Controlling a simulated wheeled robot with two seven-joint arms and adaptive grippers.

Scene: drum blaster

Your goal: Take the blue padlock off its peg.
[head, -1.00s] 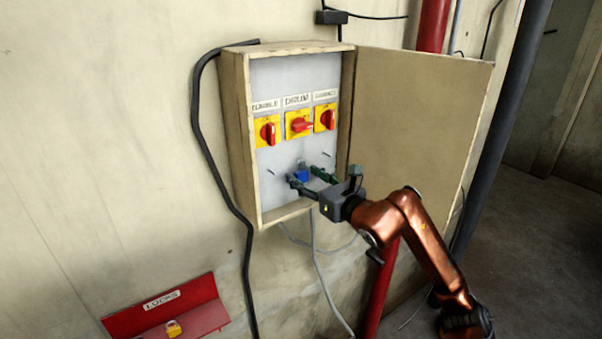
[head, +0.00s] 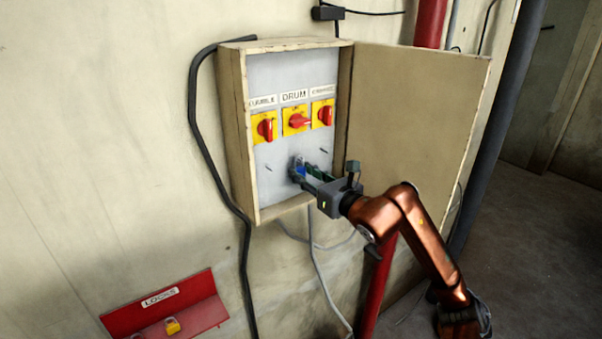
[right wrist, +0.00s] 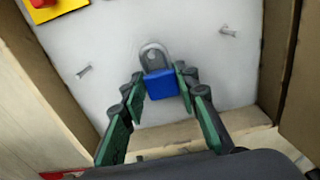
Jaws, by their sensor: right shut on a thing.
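The blue padlock (right wrist: 161,84) hangs by its grey shackle against the pale back panel of the open box, below the middle switch. It also shows, partly hidden by my fingers, in the head view (head: 300,171). My right gripper (right wrist: 160,86) has its green-padded fingers closed on the two sides of the padlock's body. In the head view my right gripper (head: 305,174) reaches into the box from the lower right. The peg behind the shackle is hard to make out; I cannot tell whether the shackle is still around it. My left gripper is not in view.
Bare pegs stick out left (right wrist: 84,71) and right (right wrist: 228,31) of the padlock. The box's side walls and bottom ledge (right wrist: 190,134) surround my gripper. The box door (head: 420,125) stands open at right. A red locks tray (head: 195,312) with a yellow padlock (head: 172,326) is at lower left.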

